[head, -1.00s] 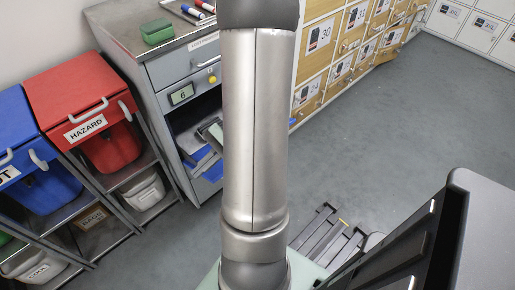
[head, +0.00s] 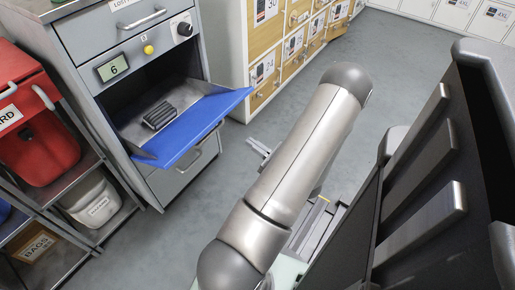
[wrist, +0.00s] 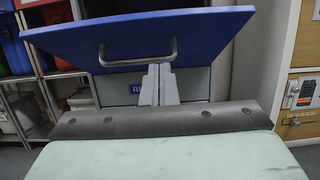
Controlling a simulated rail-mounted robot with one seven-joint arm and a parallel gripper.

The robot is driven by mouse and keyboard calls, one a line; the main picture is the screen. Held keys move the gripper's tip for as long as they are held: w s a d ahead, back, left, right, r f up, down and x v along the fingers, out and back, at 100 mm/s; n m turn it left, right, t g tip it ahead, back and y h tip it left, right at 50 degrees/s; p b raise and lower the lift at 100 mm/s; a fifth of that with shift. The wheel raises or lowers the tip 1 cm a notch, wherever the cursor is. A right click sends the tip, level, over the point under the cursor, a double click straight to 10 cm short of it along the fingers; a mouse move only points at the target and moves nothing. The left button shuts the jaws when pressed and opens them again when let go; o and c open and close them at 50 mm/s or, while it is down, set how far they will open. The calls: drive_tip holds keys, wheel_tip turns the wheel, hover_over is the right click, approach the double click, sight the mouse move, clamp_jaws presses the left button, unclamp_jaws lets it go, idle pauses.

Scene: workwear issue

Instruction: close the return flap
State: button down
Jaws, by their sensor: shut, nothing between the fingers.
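The return flap (head: 200,125) is a blue panel on the front of a grey cabinet. It is open, tilted outward and sloping up toward its outer edge. In the wrist view the flap (wrist: 215,35) spans the top, with a metal bar handle (wrist: 137,61) on its face. My gripper (wrist: 159,70) is shut and empty, its fingertips just below and right of the handle's middle. I cannot tell whether they touch it. In the head view my gripper (head: 258,148) shows partly beside my arm, to the right of the flap and apart from it.
A dark ribbed object (head: 159,115) lies in the opening behind the flap. A yellow button (head: 148,49), a black knob and a "6" display (head: 114,68) are above it. A red bin (head: 38,150) stands left. Wooden lockers (head: 265,75) stand right. Floor between is clear.

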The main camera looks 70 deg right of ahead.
drive_tip(key=w+d+r+b, duration=0.1)
drive_tip(key=w+r+b, duration=0.1)
drive_tip(key=w+r, duration=0.3)
drive_tip(key=shift+w+d, duration=0.3)
drive_tip(key=shift+w, duration=0.95)
drive_tip(key=shift+r, duration=0.1)
